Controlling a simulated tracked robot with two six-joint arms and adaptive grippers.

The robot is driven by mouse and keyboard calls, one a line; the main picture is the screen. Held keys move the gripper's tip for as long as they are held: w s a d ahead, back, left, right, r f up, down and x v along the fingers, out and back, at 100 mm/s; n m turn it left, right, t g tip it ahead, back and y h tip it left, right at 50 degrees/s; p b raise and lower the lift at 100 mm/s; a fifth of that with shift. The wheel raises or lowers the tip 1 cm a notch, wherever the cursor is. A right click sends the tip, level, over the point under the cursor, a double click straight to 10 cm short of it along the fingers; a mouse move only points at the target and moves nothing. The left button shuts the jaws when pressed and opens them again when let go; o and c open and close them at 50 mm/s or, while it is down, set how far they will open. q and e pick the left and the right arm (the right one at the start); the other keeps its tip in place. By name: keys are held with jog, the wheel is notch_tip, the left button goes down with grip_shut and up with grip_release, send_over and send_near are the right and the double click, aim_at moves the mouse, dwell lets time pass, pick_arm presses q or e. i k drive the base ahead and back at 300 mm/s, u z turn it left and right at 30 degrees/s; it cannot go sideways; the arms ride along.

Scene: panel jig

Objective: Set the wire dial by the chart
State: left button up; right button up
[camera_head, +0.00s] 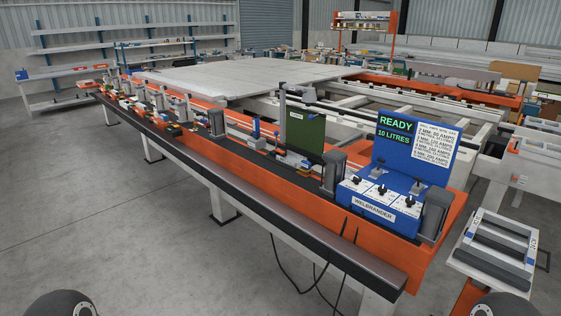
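A blue welding machine (385,215) labelled WELBRANDER stands at the right end of the long orange and black bench. Its sloped front has a row of dark dials on white plates (380,196). The dial labels and pointer positions are too small to read, so I cannot tell which is the wire dial. On the upright back panel a display (395,128) reads READY and 10 LITRES in green. Beside it a white chart (435,146) lists several lines of mm, amps and litres, mostly too small to read. Neither of my grippers is in view.
Dark grey upright blocks (434,215) flank the machine. A dark green panel (305,128) stands left of it. Black cables (276,250) hang below the bench's front edge (290,235). A rack with dark bars (497,250) stands at the right. The floor (110,220) in front is clear.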

aim_at(382, 189)
jog(key=u, duration=0.1)
jog(key=i, duration=1)
jog(key=z, duration=0.1)
